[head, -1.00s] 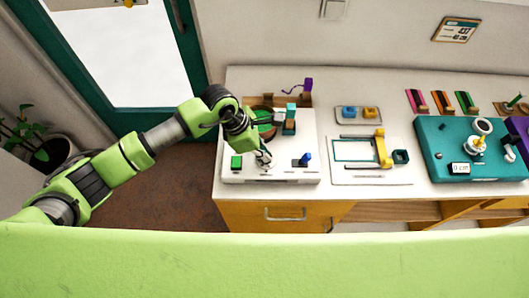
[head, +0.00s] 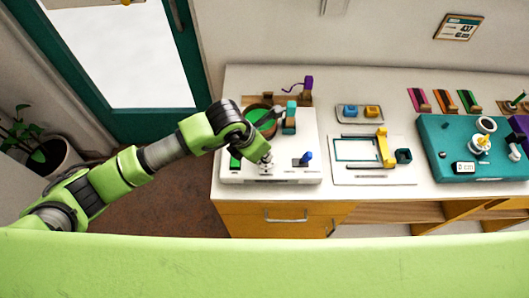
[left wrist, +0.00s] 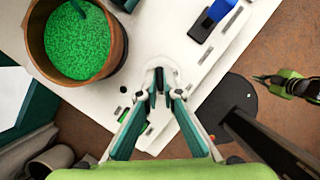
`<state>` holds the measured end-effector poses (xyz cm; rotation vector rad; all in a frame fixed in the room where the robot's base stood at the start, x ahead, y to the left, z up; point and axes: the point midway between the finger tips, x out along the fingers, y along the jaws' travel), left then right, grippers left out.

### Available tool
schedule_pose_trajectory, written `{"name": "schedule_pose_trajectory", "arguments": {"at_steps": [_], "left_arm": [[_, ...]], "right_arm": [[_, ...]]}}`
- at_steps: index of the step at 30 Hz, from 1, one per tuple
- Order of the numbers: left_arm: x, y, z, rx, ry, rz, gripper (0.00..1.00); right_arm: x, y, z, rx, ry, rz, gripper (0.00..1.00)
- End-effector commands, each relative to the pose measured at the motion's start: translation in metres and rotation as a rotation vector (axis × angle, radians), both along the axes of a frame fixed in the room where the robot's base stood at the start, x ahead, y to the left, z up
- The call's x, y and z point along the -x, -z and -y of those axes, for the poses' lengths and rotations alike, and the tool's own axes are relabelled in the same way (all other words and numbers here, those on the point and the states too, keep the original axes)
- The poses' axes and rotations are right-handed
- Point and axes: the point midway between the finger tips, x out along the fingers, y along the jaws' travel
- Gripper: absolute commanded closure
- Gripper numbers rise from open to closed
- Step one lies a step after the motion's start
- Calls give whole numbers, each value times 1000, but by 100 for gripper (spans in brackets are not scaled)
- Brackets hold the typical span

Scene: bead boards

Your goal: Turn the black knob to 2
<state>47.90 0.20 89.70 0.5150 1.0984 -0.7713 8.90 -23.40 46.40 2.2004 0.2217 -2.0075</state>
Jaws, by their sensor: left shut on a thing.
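The black knob (left wrist: 160,74) is a small dark piece on the white board (left wrist: 110,72), between the fingertips of my left gripper (left wrist: 160,88) in the left wrist view. The gripper is shut on it from above. In the head view my left gripper (head: 266,163) reaches down to the front part of the white board (head: 235,177), and the knob is hidden by it. The dial marks around the knob are too small to read. My right gripper (left wrist: 264,79) shows at the right of the left wrist view, far from the board; its fingers are too small to judge.
A pot of green beads (left wrist: 78,40) stands on the board beside my left gripper. A blue lever (head: 306,157) and a green block (head: 235,162) are close by. A tray board with a yellow slider (head: 382,148) and a teal box (head: 440,135) stand further right.

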Motion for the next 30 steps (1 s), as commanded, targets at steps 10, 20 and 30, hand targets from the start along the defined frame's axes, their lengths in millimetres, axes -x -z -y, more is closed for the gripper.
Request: {"name": "schedule_pose_trajectory", "arguments": {"at_steps": [10, 20, 30], "left_arm": [[-1, -1, 0, 0, -6, 3, 100], [-1, -1, 0, 0, -6, 1, 77], [4, -19, -6, 0, -4, 3, 77]], "right_arm": [[0, 0, 0, 0, 0, 0, 100], [0, 0, 1, 1, -1, 0, 100], [0, 0, 4, 4, -2, 0, 100]]}}
